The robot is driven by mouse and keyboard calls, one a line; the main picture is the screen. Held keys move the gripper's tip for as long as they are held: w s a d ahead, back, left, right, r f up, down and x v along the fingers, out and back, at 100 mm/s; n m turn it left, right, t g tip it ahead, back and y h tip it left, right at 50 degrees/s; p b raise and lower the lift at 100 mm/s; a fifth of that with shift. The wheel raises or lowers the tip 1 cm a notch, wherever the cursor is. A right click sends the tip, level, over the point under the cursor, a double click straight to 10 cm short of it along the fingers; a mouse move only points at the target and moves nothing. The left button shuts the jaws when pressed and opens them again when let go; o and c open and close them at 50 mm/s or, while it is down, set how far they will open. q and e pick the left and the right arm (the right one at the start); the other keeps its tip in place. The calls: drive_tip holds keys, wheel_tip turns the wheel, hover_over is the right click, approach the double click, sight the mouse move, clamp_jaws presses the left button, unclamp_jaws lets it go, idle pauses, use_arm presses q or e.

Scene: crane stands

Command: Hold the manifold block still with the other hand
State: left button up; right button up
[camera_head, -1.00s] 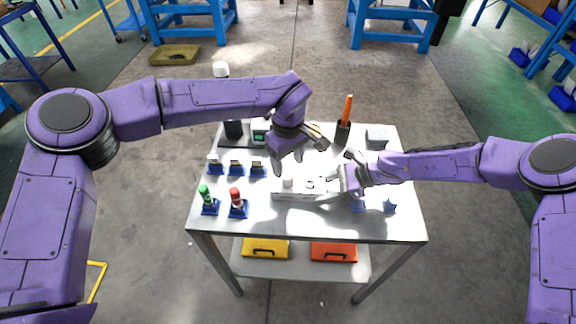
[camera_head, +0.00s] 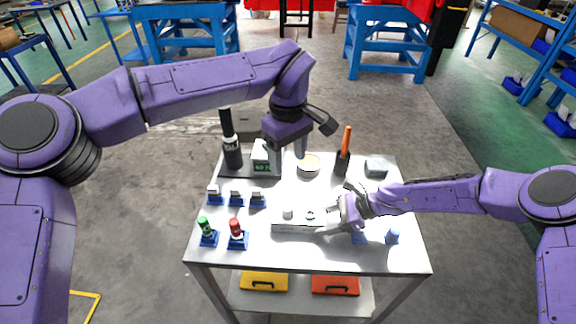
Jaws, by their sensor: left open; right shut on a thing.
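The manifold block (camera_head: 292,226) is a pale, low block lying near the middle of the table, with small round fittings on top. My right gripper (camera_head: 338,214) is at the block's right end and is shut; its fingertips are small and partly hidden by the hand. My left gripper (camera_head: 300,146) is open and raised above the back of the table, behind the block and apart from it. Nothing shows between its fingers.
A black device with a display (camera_head: 261,158), a round dish (camera_head: 308,164) and an orange-handled tool (camera_head: 346,142) stand at the back.

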drive_tip(key=o, duration=1.3)
